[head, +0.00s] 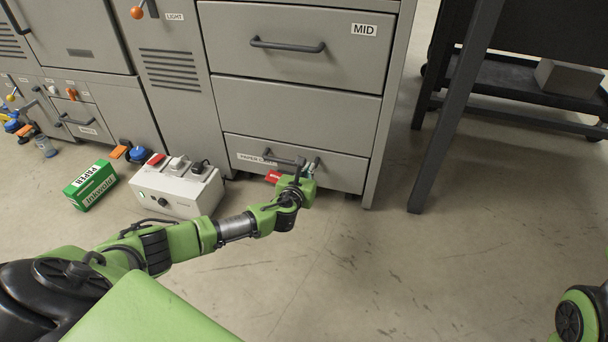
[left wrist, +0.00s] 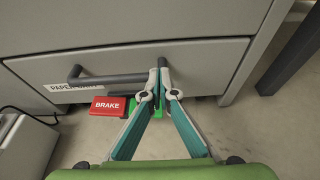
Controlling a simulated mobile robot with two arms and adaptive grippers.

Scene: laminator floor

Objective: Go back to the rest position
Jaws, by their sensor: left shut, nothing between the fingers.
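My left gripper (head: 312,166) is in front of the low drawer (head: 335,170) of the grey cabinet, and its arm reaches in from the left. In the left wrist view its fingertips (left wrist: 163,66) are together, with nothing between them, at the right end of the drawer's dark bar handle (left wrist: 108,78). I cannot tell whether they touch the handle. The drawer front looks flush with the cabinet; its label, starting with PAPER, is partly hidden. My right gripper is out of view; only part of my right arm shows at the lower right edge.
A red BRAKE block (left wrist: 108,106) with a green part beside it sits below the handle. A white control box (head: 178,188) and a green PAPER box (head: 91,186) stand on the floor at left. The floor in front is clear.

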